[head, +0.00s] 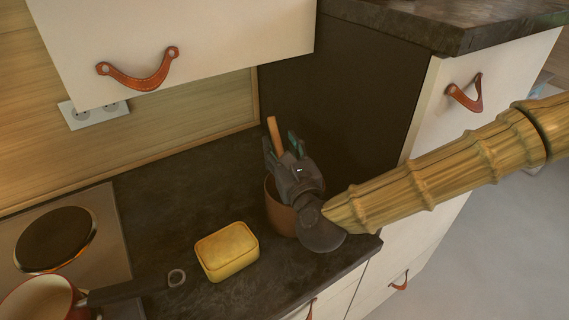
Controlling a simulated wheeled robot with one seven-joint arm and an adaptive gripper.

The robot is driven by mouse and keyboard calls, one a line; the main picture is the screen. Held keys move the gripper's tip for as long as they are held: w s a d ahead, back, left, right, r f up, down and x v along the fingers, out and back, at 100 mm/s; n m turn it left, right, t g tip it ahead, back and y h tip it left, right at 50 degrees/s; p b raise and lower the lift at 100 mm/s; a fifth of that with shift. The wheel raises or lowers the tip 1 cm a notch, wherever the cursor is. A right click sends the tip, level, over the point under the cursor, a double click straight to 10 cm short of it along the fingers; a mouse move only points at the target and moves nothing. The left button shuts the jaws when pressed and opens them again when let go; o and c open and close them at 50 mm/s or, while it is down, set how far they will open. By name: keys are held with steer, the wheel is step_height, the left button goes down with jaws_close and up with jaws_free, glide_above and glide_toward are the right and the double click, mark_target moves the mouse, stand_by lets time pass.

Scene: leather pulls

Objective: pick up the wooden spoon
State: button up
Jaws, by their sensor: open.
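A flat orange-brown wooden handle (274,132), which looks like the wooden spoon's, stands up above a brown pot (278,212) on the dark counter. Its lower part is hidden behind my gripper, so the spoon's other end does not show. My dark grey gripper (283,153) is open over the pot's mouth, with its fingers pointing up and away beside the handle. I cannot tell whether the handle is between the fingers or behind them, or whether they touch it.
A yellow box with rounded corners (227,252) sits left of the pot. A red saucepan (40,300) with a dark handle is at the lower left by a hotplate (55,240). A dark tall panel (345,85) rises behind the pot. A cabinet with a leather pull (138,75) hangs above.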

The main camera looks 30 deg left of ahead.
mark_target(273, 132)
steer(key=shift+p+x, duration=0.7)
steer(key=shift+x, duration=2.7)
steer(key=shift+c, duration=0.4)
steer(key=shift+s, duration=0.1)
jaws_close()
